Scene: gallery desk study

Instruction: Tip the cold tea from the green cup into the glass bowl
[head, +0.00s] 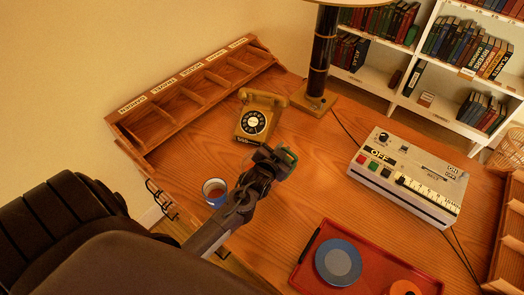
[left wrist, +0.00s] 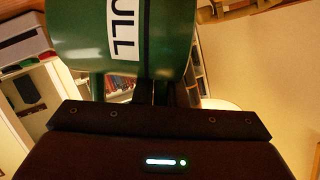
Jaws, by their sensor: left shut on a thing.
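My left gripper (head: 272,160) is shut on the green cup, held above the desk right of the blue-rimmed cup. In the head view only a small green part of the cup (head: 289,155) shows past the fingers. In the left wrist view the green cup (left wrist: 92,38) fills the top, with a white label whose visible letters read "ULL". Its inside and any tea are hidden. I cannot make out a glass bowl in either view. My right gripper is not in view.
A blue-rimmed cup (head: 214,192) with dark contents stands near the desk's left edge. A yellow dial telephone (head: 258,118), a lamp (head: 318,75), a grey control box (head: 410,175) and a red tray (head: 318,240) surround the gripper. A wooden sorter (head: 150,128) lines the back left.

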